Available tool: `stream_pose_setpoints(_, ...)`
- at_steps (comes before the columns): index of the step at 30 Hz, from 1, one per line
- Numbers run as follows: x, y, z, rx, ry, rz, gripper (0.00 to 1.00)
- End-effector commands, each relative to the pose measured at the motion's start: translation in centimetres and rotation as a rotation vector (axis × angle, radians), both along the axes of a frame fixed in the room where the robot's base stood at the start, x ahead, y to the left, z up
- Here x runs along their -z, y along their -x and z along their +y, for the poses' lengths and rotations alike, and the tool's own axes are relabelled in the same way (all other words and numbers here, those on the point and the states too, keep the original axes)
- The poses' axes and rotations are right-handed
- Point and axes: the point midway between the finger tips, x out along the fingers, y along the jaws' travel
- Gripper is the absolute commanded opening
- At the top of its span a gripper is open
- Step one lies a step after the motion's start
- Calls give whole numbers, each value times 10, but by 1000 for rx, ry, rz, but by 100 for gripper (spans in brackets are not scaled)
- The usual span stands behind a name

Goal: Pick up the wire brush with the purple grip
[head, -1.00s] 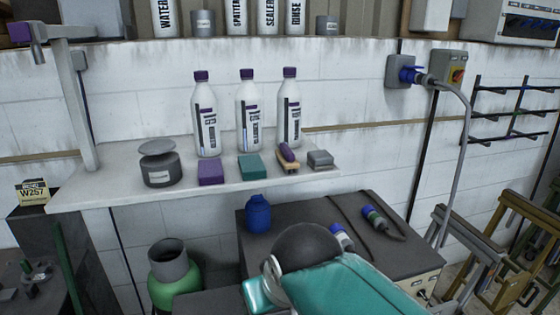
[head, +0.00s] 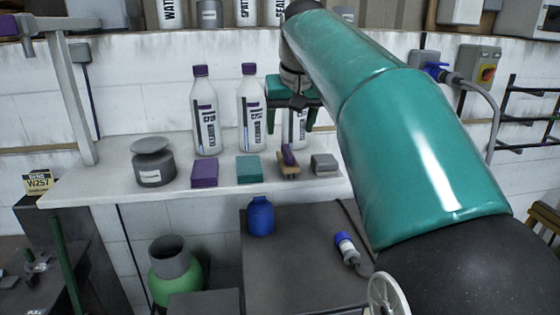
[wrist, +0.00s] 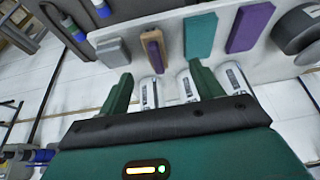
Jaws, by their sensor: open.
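The wire brush (head: 289,164) has a tan wooden block and a purple grip, and sits on the white shelf (head: 110,178) between a teal block and a grey block. It also shows in the wrist view (wrist: 153,50), above the gap between the fingers. My gripper (head: 291,120) is open and empty, above and behind the brush in the head view, in front of the rightmost bottle. In the wrist view its two green fingers (wrist: 163,84) are spread apart, with nothing between them but bottles farther off.
White bottles with purple caps (head: 205,110) stand at the shelf's back. A purple block (head: 205,173), teal block (head: 249,169) and grey block (head: 325,165) line the front beside the brush. A grey tin (head: 153,165) stands left. A blue container (head: 260,216) is below.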

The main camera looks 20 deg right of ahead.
Motion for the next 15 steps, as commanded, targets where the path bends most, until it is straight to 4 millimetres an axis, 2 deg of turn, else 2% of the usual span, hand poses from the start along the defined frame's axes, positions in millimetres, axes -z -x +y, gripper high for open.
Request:
stream_pose_setpoints(3, -8, -21, -9, 13, 5, 9, 65)
stream_pose_setpoints(9, -13, -36, -17, 23, 9, 16, 65)
stream_pose_setpoints(11, -9, -39, -18, 24, 10, 17, 65)
stream_pose_setpoints(15, 11, -46, -21, 25, 9, 19, 65)
